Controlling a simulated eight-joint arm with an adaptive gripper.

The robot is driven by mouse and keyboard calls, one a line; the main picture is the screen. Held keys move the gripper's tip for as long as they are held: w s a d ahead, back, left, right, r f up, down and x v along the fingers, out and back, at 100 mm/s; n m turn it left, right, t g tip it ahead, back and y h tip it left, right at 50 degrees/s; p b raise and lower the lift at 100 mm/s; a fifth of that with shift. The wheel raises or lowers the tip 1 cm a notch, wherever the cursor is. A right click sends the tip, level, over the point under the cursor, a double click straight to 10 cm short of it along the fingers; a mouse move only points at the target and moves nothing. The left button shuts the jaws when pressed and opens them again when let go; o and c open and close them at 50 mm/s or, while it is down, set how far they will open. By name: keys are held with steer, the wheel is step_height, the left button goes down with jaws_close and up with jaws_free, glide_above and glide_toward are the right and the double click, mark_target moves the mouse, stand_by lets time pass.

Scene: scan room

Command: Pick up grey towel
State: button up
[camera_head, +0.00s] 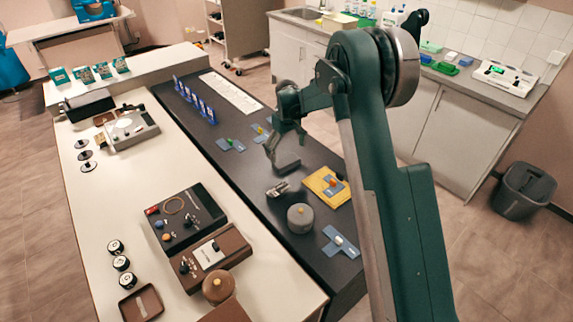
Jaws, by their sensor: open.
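My gripper (284,153) hangs open over the dark tabletop (232,168), right of its middle. I cannot pick out a grey towel with certainty. My arm and gripper hide part of the tabletop.
A round grey lidded pot (300,219) and a yellow folded piece (318,183) with an orange item stand near the front right. Blue upright holders (194,97) and a white strip (230,94) are farther back. Devices (187,216) crowd the white counter at left.

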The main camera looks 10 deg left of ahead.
mark_target(287, 160)
steer(key=shift+f, duration=0.45)
steer(key=shift+f, duration=2.6)
steer(key=c, duration=1)
